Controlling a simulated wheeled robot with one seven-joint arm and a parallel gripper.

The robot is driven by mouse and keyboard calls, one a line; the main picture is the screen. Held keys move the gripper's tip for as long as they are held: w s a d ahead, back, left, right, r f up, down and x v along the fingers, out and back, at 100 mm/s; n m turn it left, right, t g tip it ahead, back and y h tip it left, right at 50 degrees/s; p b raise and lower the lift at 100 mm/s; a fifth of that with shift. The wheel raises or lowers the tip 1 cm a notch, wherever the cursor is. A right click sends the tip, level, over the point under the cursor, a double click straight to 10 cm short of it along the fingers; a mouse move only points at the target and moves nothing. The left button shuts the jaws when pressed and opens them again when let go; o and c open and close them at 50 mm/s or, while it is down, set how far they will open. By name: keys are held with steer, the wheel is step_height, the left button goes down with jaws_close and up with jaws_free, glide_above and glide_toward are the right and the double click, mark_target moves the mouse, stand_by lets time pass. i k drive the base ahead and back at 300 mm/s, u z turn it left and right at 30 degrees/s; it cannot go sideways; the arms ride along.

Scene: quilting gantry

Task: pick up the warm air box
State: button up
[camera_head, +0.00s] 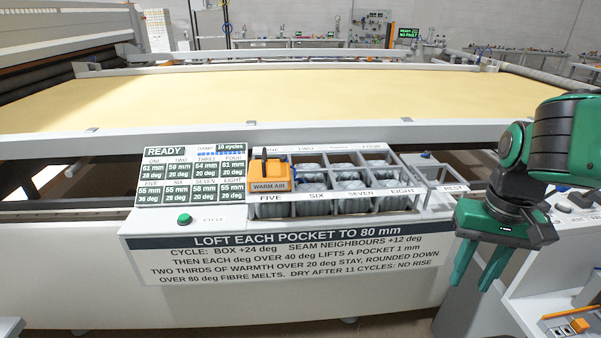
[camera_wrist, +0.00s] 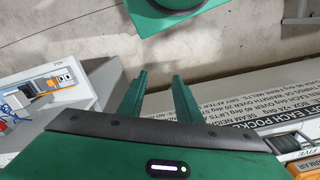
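The warm air box (camera_head: 268,176) is orange with a dark handle on top and a "WARM AIR" label on its front. It sits over the left end of the pocket grid (camera_head: 325,206), above the FIVE label, covering the pockets there. My gripper (camera_head: 477,276) hangs at the right of the head view, to the right of and apart from the box, fingers pointing down. In the wrist view my gripper (camera_wrist: 158,80) shows two green fingers spread apart with nothing between them.
A display (camera_head: 195,177) reads READY, with temperatures and heights for several pockets. A green CYCLE button (camera_head: 184,218) is below it. A REST spot (camera_head: 452,189) lies right of the grid. The yellow quilt bed (camera_head: 300,100) stretches behind. A side cabinet (camera_head: 570,300) stands at right.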

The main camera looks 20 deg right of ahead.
mark_target(264, 175)
steer(key=z, duration=1)
steer(key=k, duration=1.5)
steer(key=u, duration=1.3)
steer(key=i, duration=1.05)
steer(key=z, duration=0.05)
